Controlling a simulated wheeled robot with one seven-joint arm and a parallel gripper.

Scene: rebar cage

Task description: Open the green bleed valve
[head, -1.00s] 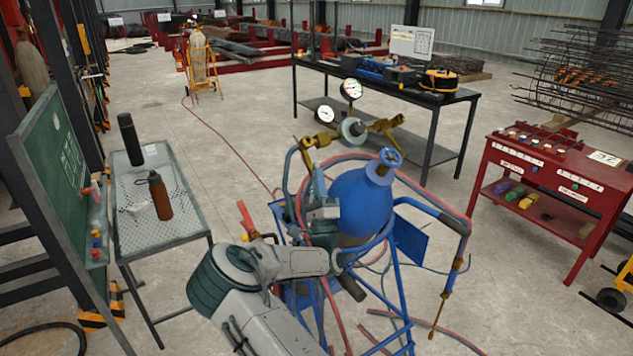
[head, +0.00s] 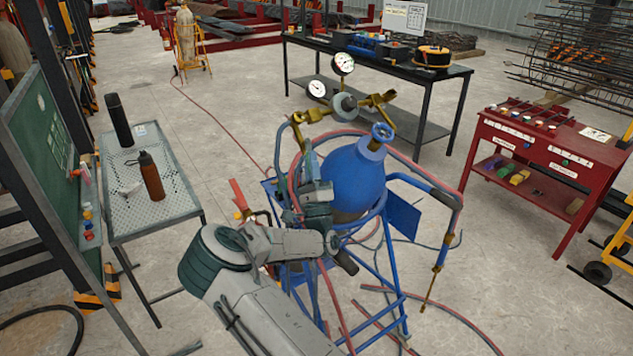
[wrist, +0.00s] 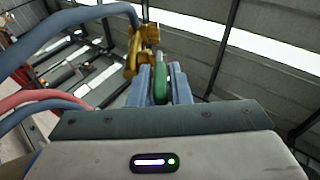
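The green bleed valve handle (wrist: 163,80) shows in the wrist view, between the two fingers of my gripper (wrist: 160,92). The fingers are close together and appear to touch it on both sides. A brass fitting (wrist: 143,50) stands just beyond the fingertips. In the head view my gripper (head: 308,165) is left of the blue cylinder (head: 352,182), below the brass manifold (head: 318,117). The green handle is hidden there behind my gripper.
Two gauges (head: 343,64) top the manifold. Red and blue hoses (head: 292,160) loop around the cylinder and its blue frame. A mesh table (head: 180,208) with bottles stands left, a red cart (head: 545,172) right, and a black workbench (head: 455,72) behind. Open floor lies between them.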

